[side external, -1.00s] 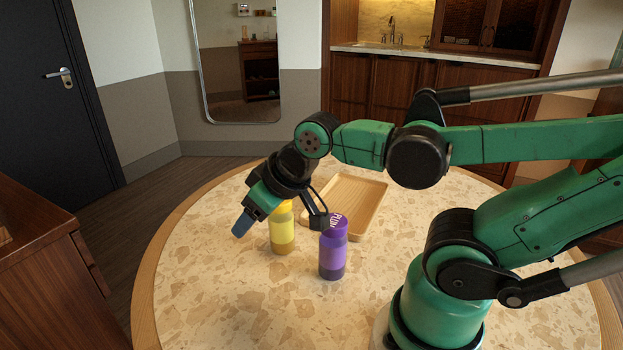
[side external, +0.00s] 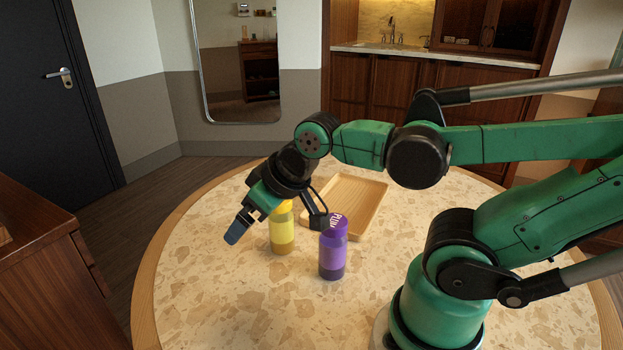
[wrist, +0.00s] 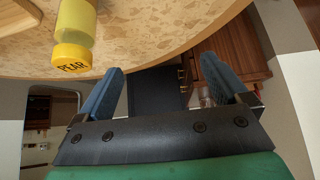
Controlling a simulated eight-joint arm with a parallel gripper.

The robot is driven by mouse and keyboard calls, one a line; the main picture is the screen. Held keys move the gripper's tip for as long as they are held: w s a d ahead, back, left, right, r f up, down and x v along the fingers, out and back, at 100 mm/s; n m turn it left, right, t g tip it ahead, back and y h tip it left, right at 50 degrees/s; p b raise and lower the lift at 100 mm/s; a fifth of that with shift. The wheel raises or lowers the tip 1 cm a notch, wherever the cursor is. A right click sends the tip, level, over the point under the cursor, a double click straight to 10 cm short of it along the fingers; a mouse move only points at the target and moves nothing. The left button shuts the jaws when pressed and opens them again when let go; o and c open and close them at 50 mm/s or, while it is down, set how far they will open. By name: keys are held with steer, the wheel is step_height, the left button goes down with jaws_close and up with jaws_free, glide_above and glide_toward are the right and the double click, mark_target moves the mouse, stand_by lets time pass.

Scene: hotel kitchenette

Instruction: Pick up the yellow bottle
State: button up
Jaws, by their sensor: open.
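The yellow bottle (side external: 282,236) stands upright on the round table, with its top partly hidden by my gripper in the side view. In the wrist view the yellow bottle (wrist: 76,22) is at the upper left, its yellow cap marked PEAR, outside the left finger. My gripper (side external: 278,224) is open and empty.
A wooden tray (side external: 374,196) lies behind the bottles. The front and left of the stone-topped table (side external: 215,300) are clear. A wooden cabinet (side external: 60,290) stands at left.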

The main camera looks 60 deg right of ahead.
step_height(320, 180, up, 3)
steer(key=m+g+y, duration=0.2)
steer(key=m+y, duration=0.3)
steer(key=m, duration=1.1)
glide_above(281, 225)
steer(key=a, duration=0.3)
steer(key=s+d+r+m+t+y, duration=0.2)
steer(key=d+m+t+y, duration=0.2)
steer(key=d+m, duration=0.6)
steer(key=shift+m+y, duration=0.3)
steer(key=shift+m, duration=0.2)
steer(key=shift+w+a+f, duration=0.55)
steer(key=shift+a+f, duration=0.25)
steer(key=shift+f, duration=1.05)
steer(key=shift+w+a+f, duration=0.55)
steer(key=shift+a+f, duration=0.3)
steer(key=shift+f, duration=0.95)
steer(key=shift+w+a+f, duration=0.55)
steer(key=shift+a+f, duration=0.25)
steer(key=shift+f, duration=1.05)
jaws_close()
